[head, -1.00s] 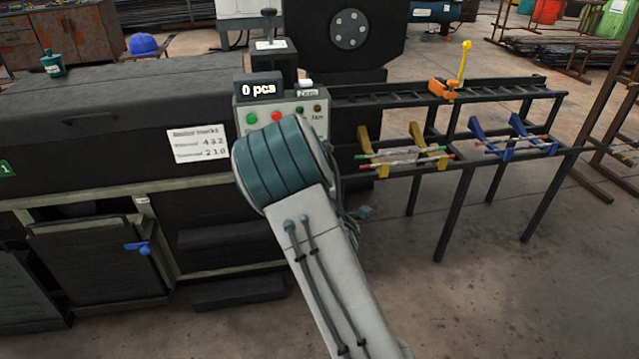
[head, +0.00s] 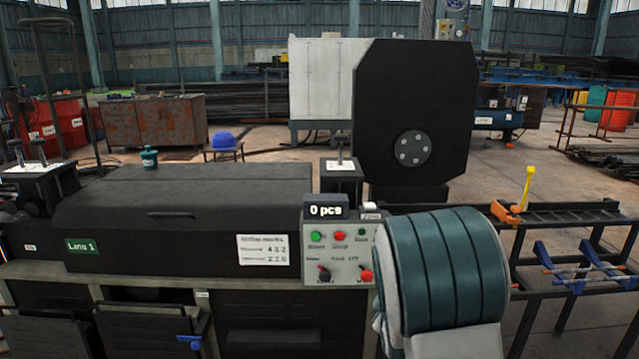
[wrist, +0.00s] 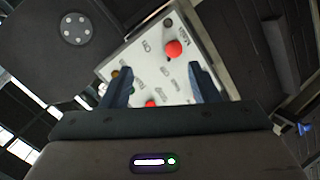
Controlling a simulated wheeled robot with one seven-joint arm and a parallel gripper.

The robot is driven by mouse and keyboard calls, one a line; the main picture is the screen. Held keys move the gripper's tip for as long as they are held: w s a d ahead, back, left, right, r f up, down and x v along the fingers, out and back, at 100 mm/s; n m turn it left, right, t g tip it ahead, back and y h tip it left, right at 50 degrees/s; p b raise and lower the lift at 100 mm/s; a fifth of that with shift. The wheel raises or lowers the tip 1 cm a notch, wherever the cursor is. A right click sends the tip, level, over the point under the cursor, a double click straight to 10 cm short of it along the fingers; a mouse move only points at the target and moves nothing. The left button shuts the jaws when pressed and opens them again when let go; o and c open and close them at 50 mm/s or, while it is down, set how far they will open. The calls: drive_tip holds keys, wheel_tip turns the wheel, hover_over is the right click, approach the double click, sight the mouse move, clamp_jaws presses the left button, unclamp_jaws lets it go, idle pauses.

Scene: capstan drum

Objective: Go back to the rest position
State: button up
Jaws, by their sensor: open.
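My gripper (wrist: 161,88) shows in the wrist view with its two dark blue fingers spread apart and nothing between them. Beyond the fingers is the light control panel (wrist: 150,68) with a red knob (wrist: 173,49) and a second red control low between the fingers. I cannot tell the exact gap to the panel. In the head view my teal and white arm (head: 440,270) rises at the lower right, beside the control panel (head: 339,262). The gripper itself is hidden there.
The black machine housing (head: 190,215) fills the left and middle. The counter display (head: 325,211) reads 0 pcs. A rack (head: 570,212) with an orange and yellow stop (head: 515,205) is at the right. Floor shows beyond.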

drive_tip(key=s+a+r+m+g+p, duration=0.1)
drive_tip(key=s+r+m+g+p, duration=0.4)
drive_tip(key=s+r, duration=0.8)
drive_tip(key=s+a+r+m+g+y+p, duration=0.1)
drive_tip(key=s+r+m+g+p, duration=0.5)
drive_tip(key=s+r+p, duration=0.6)
drive_tip(key=s, duration=0.6)
drive_tip(key=shift+s+a+r, duration=0.15)
drive_tip(key=shift+a+r, duration=0.2)
drive_tip(key=shift+r, duration=0.05)
